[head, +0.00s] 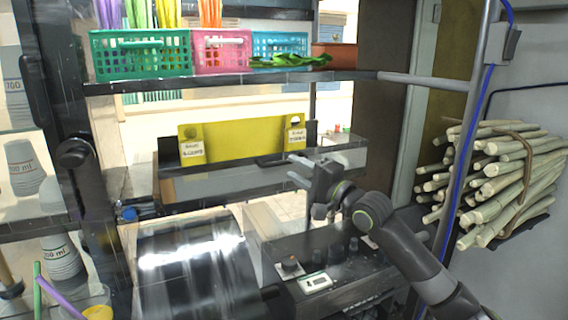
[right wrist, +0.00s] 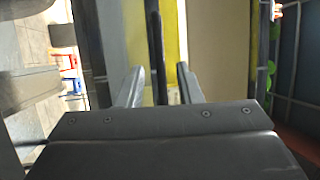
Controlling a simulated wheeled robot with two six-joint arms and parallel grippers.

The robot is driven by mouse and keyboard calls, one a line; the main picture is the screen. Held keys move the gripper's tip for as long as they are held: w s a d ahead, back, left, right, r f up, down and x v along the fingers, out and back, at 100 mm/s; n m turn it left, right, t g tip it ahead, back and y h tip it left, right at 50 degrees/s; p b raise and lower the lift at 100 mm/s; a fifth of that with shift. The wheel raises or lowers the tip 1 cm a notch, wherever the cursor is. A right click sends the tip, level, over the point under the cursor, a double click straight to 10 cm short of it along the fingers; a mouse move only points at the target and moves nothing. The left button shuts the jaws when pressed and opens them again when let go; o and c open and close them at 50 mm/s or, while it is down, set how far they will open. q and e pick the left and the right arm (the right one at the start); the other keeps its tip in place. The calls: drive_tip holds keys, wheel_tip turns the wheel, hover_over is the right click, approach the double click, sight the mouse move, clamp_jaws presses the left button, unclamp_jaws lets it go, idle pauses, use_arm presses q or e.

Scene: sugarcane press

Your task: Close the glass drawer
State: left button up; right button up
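A long grey drawer-like box (head: 230,182) with dark rims runs across the middle of the head view, and I take it for the glass drawer. A yellow panel (head: 235,140) with two white labels stands at its back. My right gripper (head: 296,171) is in front of the box's right part, its fingers pointing left and apart. In the right wrist view my right gripper (right wrist: 160,88) is open, with a dark bar and a yellow strip showing between and beyond its fingers. I cannot tell whether it touches the box. My left gripper is not in view.
Above is a shelf with green (head: 140,55), pink (head: 222,50) and blue (head: 280,46) baskets. A shiny metal cylinder (head: 197,265) and a control panel (head: 325,262) lie below. Bundled canes (head: 495,180) hang at right. Stacked cups (head: 60,258) stand at left.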

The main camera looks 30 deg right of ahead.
sight(284, 162)
drive_tip(key=shift+x, duration=2.35)
clamp_jaws()
drive_tip(key=shift+f, duration=0.1)
